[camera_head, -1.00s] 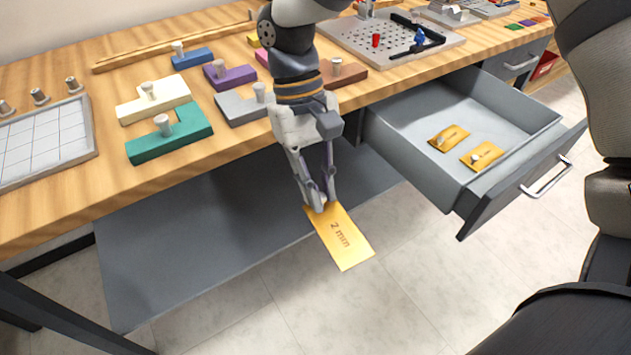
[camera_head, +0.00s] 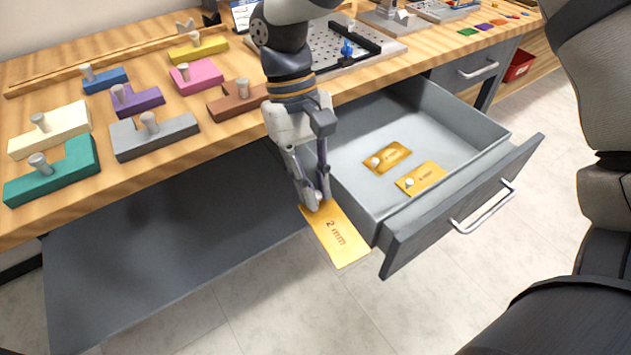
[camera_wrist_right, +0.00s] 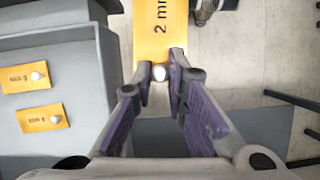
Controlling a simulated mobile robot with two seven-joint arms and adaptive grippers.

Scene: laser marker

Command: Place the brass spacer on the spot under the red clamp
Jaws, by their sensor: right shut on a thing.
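The brass spacer (camera_head: 336,237) is a flat yellow plate marked "2 mm" with a small knob; it also shows in the right wrist view (camera_wrist_right: 158,40). My right gripper (camera_head: 316,200) is shut on its knob, between the fingertips in the wrist view (camera_wrist_right: 160,76). The spacer hangs in the air left of the open drawer, in front of the table edge. The perforated grey plate (camera_head: 385,47) at the back of the table bears a blue clamp (camera_head: 347,48). The red clamp and the spot under it are not visible now; my right arm covers part of that plate. My left gripper is not in view.
The open grey drawer (camera_head: 455,115) holds two other brass spacers (camera_head: 387,158), (camera_head: 420,178). Several coloured blocks with pegs, such as the brown one (camera_head: 238,100), stand on the wooden table. A red bin (camera_head: 519,66) stands at the far right. A dark grey lower shelf (camera_head: 160,260) lies below the table.

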